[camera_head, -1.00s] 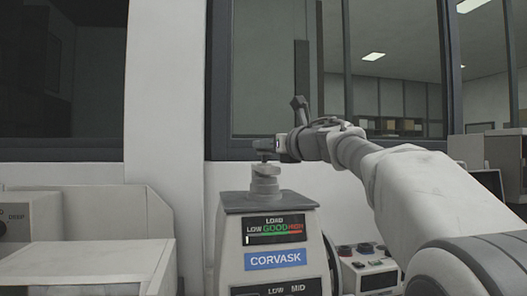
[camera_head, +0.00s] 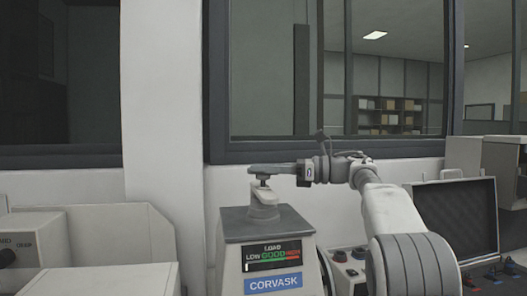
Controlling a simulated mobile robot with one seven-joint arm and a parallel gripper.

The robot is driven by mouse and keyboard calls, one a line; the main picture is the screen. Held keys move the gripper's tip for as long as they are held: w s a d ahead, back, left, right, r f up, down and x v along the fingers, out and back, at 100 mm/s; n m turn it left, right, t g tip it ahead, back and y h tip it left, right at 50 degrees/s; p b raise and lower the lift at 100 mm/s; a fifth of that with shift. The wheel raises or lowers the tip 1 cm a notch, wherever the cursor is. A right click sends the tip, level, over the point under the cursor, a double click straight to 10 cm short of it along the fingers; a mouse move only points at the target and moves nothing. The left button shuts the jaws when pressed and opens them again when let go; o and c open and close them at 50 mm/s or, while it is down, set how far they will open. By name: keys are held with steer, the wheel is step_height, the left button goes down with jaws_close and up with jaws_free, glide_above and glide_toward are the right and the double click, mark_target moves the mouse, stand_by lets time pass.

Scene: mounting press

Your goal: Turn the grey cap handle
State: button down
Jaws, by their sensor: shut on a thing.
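The grey cap handle (camera_head: 268,170) is a flat bar on top of the grey cap (camera_head: 263,204) of the CORVASK press (camera_head: 230,258). It reaches out level to the right from above the cap. My gripper (camera_head: 298,172) is shut on the right end of the handle, with my arm coming in from the right. The fingertips are small and partly hidden in this view. The load display (camera_head: 272,257) is on the front of the press, below the cap.
A control box with knobs (camera_head: 348,268) stands right of the press, partly behind my arm. An open dark-lined case (camera_head: 458,220) is farther right. Pale equipment (camera_head: 100,278) stands at the left. A wall and window frame (camera_head: 250,152) are behind the press.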

steer(key=shift+r+n+g+p, duration=0.2)
steer(key=shift+n+g+p, duration=0.8)
steer(key=shift+p, duration=0.95)
steer(key=shift+r+n+g+p, duration=0.2)
steer(key=shift+n+g+p, duration=0.3)
steer(key=shift+g+p, duration=1.15)
steer(key=shift+a+n+g+p, duration=0.1)
steer(key=shift+n+g+p, duration=0.2)
steer(key=shift+p, duration=0.9)
steer(key=shift+f+n+g+p, duration=0.4)
steer(key=shift+g+p, duration=0.15)
steer(key=shift+p, duration=0.5)
steer(key=c, duration=0.9)
jaws_free()
